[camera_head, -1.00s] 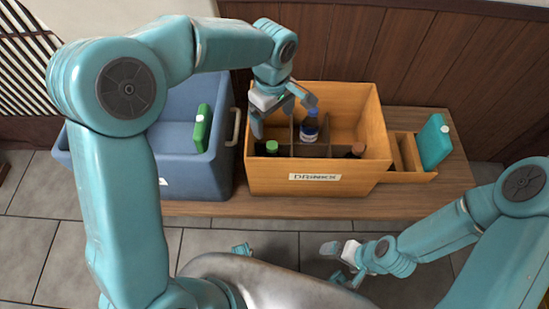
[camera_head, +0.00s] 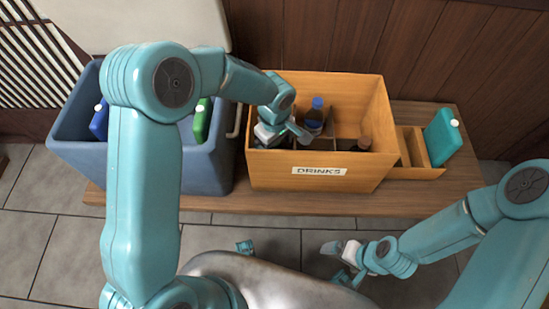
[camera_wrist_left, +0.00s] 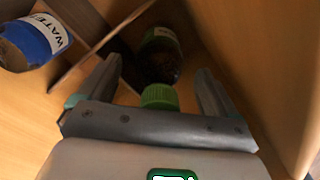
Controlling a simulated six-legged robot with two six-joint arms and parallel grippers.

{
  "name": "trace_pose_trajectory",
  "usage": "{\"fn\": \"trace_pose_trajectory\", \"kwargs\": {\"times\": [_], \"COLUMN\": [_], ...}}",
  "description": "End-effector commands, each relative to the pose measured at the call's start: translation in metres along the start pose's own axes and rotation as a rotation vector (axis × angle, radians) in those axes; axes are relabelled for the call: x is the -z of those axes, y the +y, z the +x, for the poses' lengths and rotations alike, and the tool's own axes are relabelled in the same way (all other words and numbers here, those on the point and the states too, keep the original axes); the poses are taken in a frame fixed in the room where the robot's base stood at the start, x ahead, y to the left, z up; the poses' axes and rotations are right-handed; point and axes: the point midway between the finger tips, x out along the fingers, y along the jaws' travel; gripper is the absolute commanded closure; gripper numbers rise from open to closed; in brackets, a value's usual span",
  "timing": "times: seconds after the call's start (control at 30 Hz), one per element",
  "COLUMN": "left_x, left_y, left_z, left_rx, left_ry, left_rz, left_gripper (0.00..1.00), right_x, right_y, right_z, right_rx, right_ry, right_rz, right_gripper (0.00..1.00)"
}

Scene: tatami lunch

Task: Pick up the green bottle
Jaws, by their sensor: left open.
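The green bottle shows in the left wrist view as a dark bottle (camera_wrist_left: 160,55) with a green cap (camera_wrist_left: 159,97), inside a wooden compartment. My left gripper (camera_wrist_left: 158,75) is open, with one finger on each side of the bottle's cap. I cannot tell whether the fingers touch it. In the head view my left gripper (camera_head: 283,137) reaches down into the left part of the wooden box labelled DRINKS (camera_head: 222,178) (camera_head: 270,178), and the bottle is hidden there. My right gripper (camera_head: 335,263) is open and empty, low in front of the bench.
A blue-capped water bottle (camera_head: 315,115) stands behind a divider; it also shows in the left wrist view (camera_wrist_left: 35,40). A brown-capped bottle (camera_head: 364,143) is at the box's right. A blue bin (camera_head: 205,170) stands left, a small tray with a teal pack (camera_head: 441,138) right.

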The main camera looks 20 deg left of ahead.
Motion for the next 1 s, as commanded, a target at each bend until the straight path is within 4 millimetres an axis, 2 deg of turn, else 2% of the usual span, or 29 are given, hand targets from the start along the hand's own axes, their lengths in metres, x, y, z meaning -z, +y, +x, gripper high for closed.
{"fn": "trace_pose_trajectory", "kwargs": {"times": [0.07, 0.23, 0.27, 0.3, 0.53, 0.83, 1.0], "left_x": [0.0, 0.001, 0.0, 0.0, 0.0, 0.001, 0.001], "left_y": [0.0, 0.0, 0.0, 0.0, 0.0, 0.001, 0.001], "left_z": [0.008, 0.007, 0.007, 0.007, 0.007, 0.004, -0.011], "left_rx": [0.001, 0.0, 0.0, 0.0, 0.0, -0.002, -0.005], "left_ry": [0.0, 0.0, 0.0, 0.0, 0.0, 0.001, 0.002], "left_rz": [-0.001, -0.001, -0.001, -0.001, -0.001, -0.001, -0.001], "left_gripper": [0.08, 0.08, 0.11, 0.24, 0.99, 1.0, 1.0], "right_x": [0.0, 0.0, 0.0, 0.0, 0.0, 0.0, 0.0], "right_y": [0.001, 0.0, 0.0, 0.0, 0.001, 0.0, -0.001], "right_z": [0.002, 0.001, 0.001, 0.001, 0.001, 0.001, -0.003], "right_rx": [0.0, 0.0, 0.0, 0.0, 0.0, 0.0, 0.0], "right_ry": [0.0, 0.0, 0.0, 0.0, 0.0, 0.0, 0.0], "right_rz": [0.0, 0.0, 0.0, 0.0, 0.0, 0.0, 0.0], "right_gripper": [0.0, 0.0, 0.0, 0.0, 0.0, 0.0, 0.0]}}
